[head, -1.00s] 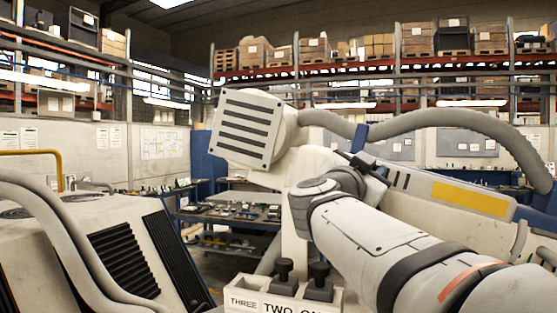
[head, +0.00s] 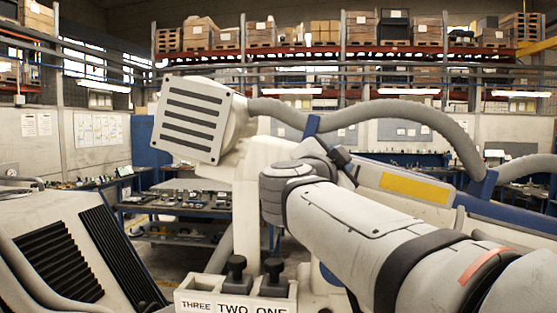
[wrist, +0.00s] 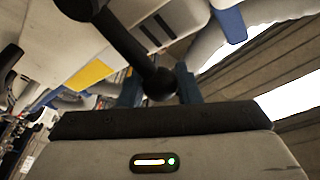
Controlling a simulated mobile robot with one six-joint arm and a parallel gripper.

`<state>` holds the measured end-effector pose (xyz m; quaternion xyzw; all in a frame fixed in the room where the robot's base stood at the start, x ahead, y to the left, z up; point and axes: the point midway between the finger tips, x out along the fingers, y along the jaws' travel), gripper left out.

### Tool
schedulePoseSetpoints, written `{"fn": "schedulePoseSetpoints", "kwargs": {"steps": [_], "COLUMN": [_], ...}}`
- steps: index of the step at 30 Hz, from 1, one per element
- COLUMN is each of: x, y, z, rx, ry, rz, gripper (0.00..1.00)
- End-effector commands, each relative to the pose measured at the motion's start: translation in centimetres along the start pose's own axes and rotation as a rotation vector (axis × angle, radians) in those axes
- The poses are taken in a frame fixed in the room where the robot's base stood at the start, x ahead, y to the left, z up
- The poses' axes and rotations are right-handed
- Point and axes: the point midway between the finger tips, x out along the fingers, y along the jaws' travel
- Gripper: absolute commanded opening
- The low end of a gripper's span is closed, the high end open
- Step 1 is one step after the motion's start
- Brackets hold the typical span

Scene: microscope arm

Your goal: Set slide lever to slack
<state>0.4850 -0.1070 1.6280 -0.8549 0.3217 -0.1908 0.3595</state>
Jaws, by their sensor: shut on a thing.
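The slide lever (wrist: 127,42) is a black rod in the wrist view, running from a dark round end at the top left down to a black ball knob (wrist: 160,83). My gripper (wrist: 157,75) has its blue fingers on either side of the knob and is shut on it. The lever is at the white microscope arm (head: 405,187), which has a yellow panel. In the head view my own arm reaches in from the lower right, and its far end is by the microscope arm. The grip itself is not clear there.
A square vented head (head: 192,120) stands left of my arm, with a grey hose (head: 385,108) looping right from it. Below is a white holder (head: 235,307) labelled THREE, TWO, ONE with black-knobbed pieces. A sloped, vented white housing (head: 60,255) fills the lower left.

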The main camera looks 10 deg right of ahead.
Motion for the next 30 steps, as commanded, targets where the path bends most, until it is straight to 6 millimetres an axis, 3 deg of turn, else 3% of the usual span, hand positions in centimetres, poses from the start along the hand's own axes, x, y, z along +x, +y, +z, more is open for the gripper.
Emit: {"fn": "schedulePoseSetpoints", "kwargs": {"steps": [3,4,11,20,30], "x": [-0.1,-0.1,-0.2,-0.5,-5.0], "y": [-0.1,-0.1,-0.2,-0.2,-0.1], "z": [0.2,0.2,0.3,0.4,0.6], "rx": [-0.001,-0.001,0.000,0.001,0.001], "ry": [-0.004,-0.005,-0.008,-0.009,-0.012], "rz": [-0.002,-0.003,-0.006,-0.008,-0.011], "gripper": [0.00,0.32,0.51,0.52,0.52]}}
